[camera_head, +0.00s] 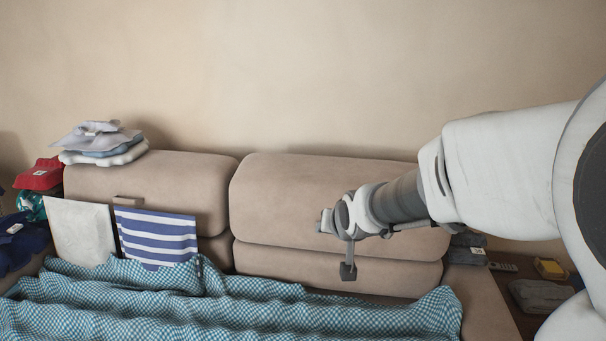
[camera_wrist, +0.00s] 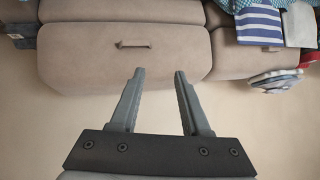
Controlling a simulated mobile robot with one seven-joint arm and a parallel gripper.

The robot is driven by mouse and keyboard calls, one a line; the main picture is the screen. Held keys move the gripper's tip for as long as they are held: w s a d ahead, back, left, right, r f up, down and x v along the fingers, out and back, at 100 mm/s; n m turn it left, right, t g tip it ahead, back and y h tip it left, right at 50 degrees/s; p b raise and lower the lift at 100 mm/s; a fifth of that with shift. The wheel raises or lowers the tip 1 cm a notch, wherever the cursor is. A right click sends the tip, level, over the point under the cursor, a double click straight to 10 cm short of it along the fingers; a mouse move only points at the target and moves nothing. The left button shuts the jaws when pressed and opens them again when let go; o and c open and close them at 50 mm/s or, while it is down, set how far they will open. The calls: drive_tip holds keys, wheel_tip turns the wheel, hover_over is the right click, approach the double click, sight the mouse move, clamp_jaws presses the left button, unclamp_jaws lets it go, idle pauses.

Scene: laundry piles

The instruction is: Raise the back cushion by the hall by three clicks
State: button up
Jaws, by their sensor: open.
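Two beige back cushions stand side by side on the sofa; the hall is not visible, so I cannot tell which is nearest it. The right back cushion (camera_head: 290,190) sits behind my gripper (camera_head: 326,221) in the head view. In the wrist view, seen upside down, this cushion (camera_wrist: 90,65) shows a small tan pull handle (camera_wrist: 133,43). My gripper's fingers (camera_wrist: 160,74) are open and empty, apart from the handle in the picture. The left back cushion (camera_head: 190,185) also has a handle (camera_head: 127,201), partly above the striped cloth.
A folded clothes stack (camera_head: 103,145) lies on top of the left cushion. A white cloth (camera_head: 80,230) and a striped cloth (camera_head: 157,240) hang before it. A checked blanket (camera_head: 230,310) covers the seat. A side table (camera_head: 512,300) holds items at right.

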drive_tip(key=w+a+f+m+t+y+b, duration=0.1)
drive_tip(key=w+a+f+m+t+b, duration=0.15)
drive_tip(key=w+f, duration=0.55)
drive_tip(key=w+a+f+m+t+y+b, duration=0.1)
drive_tip(key=w+a+f+m+t+b, duration=0.2)
drive_tip(key=w+f, duration=0.45)
drive_tip(key=w+d+f+m+t+h+b, duration=0.25)
drive_tip(key=d+f+m+h, duration=0.55)
drive_tip(key=f+m, duration=0.45)
drive_tip(key=shift+m+y, duration=0.4)
drive_tip(key=shift+y, duration=0.2)
drive_tip(key=w+d, duration=0.1)
drive_tip(key=w, duration=0.4)
drive_tip(key=w+d+b, duration=0.1)
drive_tip(key=w, duration=0.5)
drive_tip(key=w+d, duration=0.2)
drive_tip(key=w, duration=0.4)
drive_tip(key=shift+w+r+b, duration=0.15)
drive_tip(key=shift+r+b, duration=0.15)
drive_tip(key=shift+b, duration=0.05)
clamp_jaws()
